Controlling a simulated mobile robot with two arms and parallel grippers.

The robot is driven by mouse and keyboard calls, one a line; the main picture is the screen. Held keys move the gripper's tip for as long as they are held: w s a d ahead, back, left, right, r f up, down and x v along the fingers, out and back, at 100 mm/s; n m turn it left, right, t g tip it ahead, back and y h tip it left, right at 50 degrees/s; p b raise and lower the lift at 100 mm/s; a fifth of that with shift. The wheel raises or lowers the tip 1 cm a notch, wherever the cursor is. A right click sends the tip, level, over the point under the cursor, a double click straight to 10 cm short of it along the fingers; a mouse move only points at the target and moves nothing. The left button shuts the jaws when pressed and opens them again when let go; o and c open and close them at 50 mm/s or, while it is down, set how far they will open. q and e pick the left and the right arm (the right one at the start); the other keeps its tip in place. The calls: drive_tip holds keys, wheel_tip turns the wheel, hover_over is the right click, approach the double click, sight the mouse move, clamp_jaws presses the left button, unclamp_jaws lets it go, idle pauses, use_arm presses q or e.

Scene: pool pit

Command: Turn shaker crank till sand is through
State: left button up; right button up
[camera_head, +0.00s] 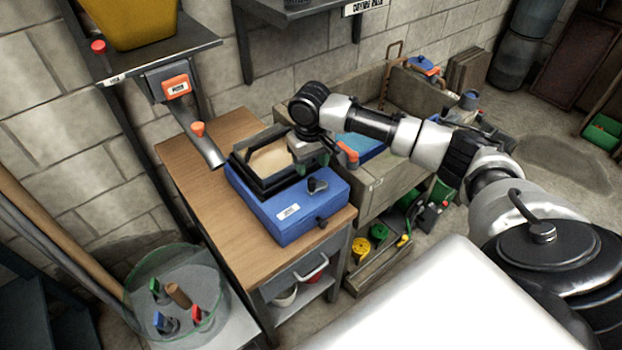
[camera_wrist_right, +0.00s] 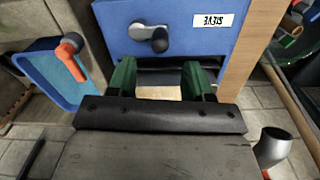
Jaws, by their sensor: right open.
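The blue shaker box (camera_head: 285,215), with a white label, stands on the wooden bench. A black-framed sieve tray (camera_head: 247,178) sits on top, with pale sand (camera_head: 270,158) in it. The crank (camera_head: 318,185), a grey arm with a dark knob, is on the box; it also shows in the right wrist view (camera_wrist_right: 148,34). My right gripper (camera_head: 312,161) is open above the tray's right edge, apart from the crank. In the wrist view its green fingers (camera_wrist_right: 160,80) are spread with nothing gripped; a pale surface shows between them. My left gripper is out of view.
A spout (camera_head: 208,150) with an orange knob hangs left of the tray. A blue tray (camera_wrist_right: 50,80) with an orange-handled tool lies beside the bench. A glass tub (camera_head: 180,290) of tools stands at lower left. A concrete trough (camera_head: 385,180) is to the right.

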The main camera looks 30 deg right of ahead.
sight(312, 179)
wheel_tip(312, 179, down, 7)
drive_tip(key=shift+r, duration=0.15)
drive_tip(key=shift+d, duration=0.1)
drive_tip(key=c, duration=0.9)
